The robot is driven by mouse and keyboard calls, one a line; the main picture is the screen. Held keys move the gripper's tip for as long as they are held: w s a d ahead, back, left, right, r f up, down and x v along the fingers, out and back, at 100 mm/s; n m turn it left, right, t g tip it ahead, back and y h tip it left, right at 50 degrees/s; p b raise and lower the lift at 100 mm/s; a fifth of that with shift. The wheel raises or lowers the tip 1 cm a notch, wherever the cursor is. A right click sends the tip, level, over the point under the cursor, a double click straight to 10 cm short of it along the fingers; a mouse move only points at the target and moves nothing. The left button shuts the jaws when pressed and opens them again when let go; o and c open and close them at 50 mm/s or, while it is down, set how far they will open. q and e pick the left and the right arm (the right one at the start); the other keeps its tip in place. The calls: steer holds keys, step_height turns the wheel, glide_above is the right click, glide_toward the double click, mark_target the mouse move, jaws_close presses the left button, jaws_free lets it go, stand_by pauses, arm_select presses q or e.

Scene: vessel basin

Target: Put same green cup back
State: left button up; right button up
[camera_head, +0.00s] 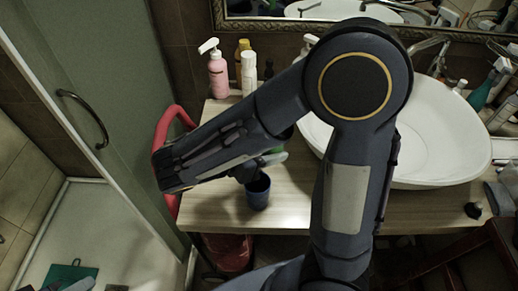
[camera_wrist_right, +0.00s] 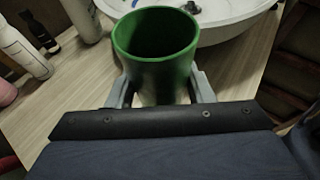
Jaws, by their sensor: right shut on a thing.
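The green cup (camera_wrist_right: 155,66) stands between the two fingers of my right gripper (camera_wrist_right: 161,90) in the right wrist view. The gripper is shut on the cup's sides. Its round mouth is open and looks empty. The cup's lower part is hidden behind the gripper, and I cannot tell whether it touches the counter. In the head view my right arm covers most of the cup, and only a sliver of green (camera_head: 276,150) shows.
The white basin (camera_head: 440,135) fills the right of the wooden counter (camera_head: 215,208). A pink pump bottle (camera_head: 217,76), a white bottle (camera_head: 249,74) and a yellow bottle stand at the back left. A glass door is at the left.

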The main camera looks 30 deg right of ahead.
steer(key=w+f, duration=0.2)
steer(key=w+d+f, duration=0.1)
steer(key=w+f, duration=0.1)
steer(key=w+d+f, duration=0.1)
steer(key=w+f, duration=0.1)
steer(key=w, duration=0.1)
steer(key=shift+f, duration=0.15)
steer(key=shift+w+f+b, duration=0.15)
steer(key=shift+f+b, duration=0.05)
steer(key=shift+f, duration=0.8)
steer(key=shift+w+f+b, duration=0.15)
steer(key=shift+f+b, duration=0.05)
steer(key=shift+f, duration=0.8)
steer(key=shift+f, duration=0.1)
steer(key=shift+f, duration=0.15)
steer(key=o, duration=1)
steer(key=shift+r, duration=0.3)
steer(key=v, duration=1.2)
